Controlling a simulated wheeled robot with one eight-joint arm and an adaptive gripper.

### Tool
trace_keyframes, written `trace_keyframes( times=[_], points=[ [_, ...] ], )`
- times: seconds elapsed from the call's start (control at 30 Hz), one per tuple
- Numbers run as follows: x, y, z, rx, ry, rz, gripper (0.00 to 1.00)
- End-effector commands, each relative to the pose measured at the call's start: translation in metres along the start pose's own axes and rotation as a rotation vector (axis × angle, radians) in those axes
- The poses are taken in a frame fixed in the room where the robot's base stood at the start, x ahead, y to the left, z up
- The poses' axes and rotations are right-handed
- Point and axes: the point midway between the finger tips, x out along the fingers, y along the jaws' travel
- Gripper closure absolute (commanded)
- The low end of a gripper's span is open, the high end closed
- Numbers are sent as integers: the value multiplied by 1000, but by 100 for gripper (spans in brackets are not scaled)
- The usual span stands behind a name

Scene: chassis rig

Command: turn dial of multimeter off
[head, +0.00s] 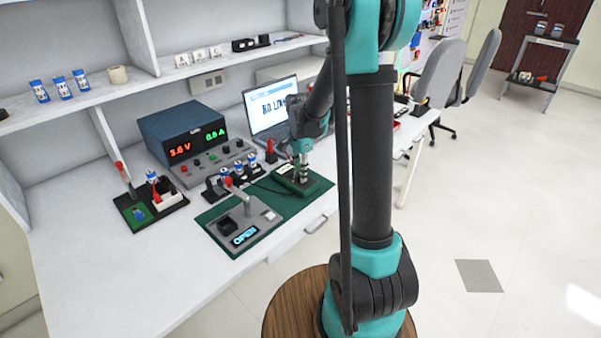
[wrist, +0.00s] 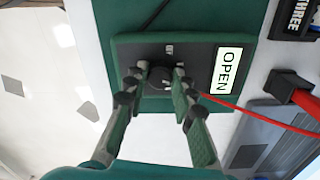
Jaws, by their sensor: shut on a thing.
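The multimeter (wrist: 203,55) is a dark panel in a green case, with a lit display (wrist: 226,71) reading "OPEN" in the wrist view. Its small black dial (wrist: 159,78) sits between my fingertips. My gripper (wrist: 160,85) is shut on the dial, with one finger on each side. The fingers hide parts of the dial, so its setting cannot be read. In the head view the multimeter (head: 308,186) lies on the green mat, with my gripper (head: 302,172) reaching down onto it from above.
A lever fixture (head: 262,217) with its own "OPEN" display stands in front and left. A power supply (head: 188,140) and a laptop (head: 270,105) stand behind. A red lead (wrist: 265,117) runs from the multimeter. Bare bench (head: 110,270) lies at the front left.

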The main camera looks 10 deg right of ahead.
Motion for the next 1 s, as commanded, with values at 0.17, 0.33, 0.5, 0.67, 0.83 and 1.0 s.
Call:
trace_keyframes(
  times=[0.17,0.33,0.5,0.67,0.83,1.0],
  points=[
    [0,0,0,-11,0,0,100],
    [0,0,0,-63,1,0,100],
    [0,0,0,-168,3,0,100],
    [0,0,0,-307,6,0,100],
    [0,0,0,-469,9,0,100],
    [0,0,0,-631,12,0,100]
  ],
)
